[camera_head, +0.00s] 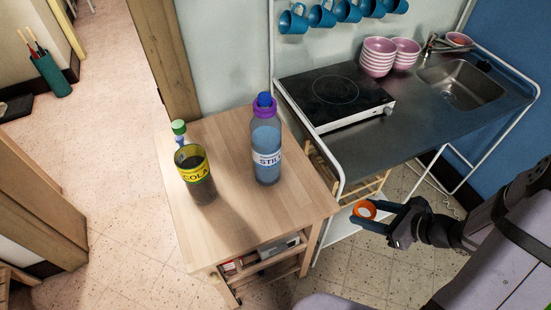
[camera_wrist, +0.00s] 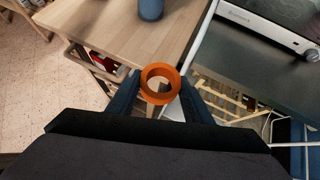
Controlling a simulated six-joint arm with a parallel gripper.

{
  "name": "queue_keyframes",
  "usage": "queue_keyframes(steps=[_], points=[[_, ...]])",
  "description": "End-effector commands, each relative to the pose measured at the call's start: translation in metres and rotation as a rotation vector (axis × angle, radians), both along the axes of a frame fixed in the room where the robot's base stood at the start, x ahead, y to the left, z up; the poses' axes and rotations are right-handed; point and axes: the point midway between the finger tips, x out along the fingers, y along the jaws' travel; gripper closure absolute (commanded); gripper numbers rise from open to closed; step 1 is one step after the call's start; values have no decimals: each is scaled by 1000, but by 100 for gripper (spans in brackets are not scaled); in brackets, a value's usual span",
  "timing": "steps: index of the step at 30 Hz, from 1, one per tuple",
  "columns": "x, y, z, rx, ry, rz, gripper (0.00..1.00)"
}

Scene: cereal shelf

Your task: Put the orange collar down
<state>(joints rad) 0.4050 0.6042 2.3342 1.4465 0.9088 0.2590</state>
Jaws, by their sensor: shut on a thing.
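The orange collar is a short open ring, held in the air to the right of the wooden table's near right corner in the head view. My gripper (camera_head: 378,216) is shut on the orange collar (camera_head: 366,203). In the wrist view my gripper (camera_wrist: 160,92) has one dark blue finger on each side of the collar (camera_wrist: 160,70), and I see through its hole. The wooden table (camera_head: 228,198) carries a bottle labelled STILL (camera_head: 266,145) with a purple ring and blue cap, and an open cola container (camera_head: 198,178) with a yellow rim.
A small bottle with a green cap (camera_head: 179,128) stands behind the cola container. The metal kitchen unit with a black hob (camera_head: 332,92), pink bowls (camera_head: 378,57) and a sink (camera_head: 462,84) is behind. The table's front right area is bare.

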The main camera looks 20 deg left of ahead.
Motion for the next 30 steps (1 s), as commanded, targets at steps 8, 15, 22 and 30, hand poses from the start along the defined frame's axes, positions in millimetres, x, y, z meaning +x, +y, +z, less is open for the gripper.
queue_keyframes(steps=[8,15,22,30], points=[[-21,103,-17,0,-5,310,90],[-53,189,-19,-1,-7,573,90],[-83,249,-13,0,-5,750,90],[-100,293,-1,0,-5,822,90]])
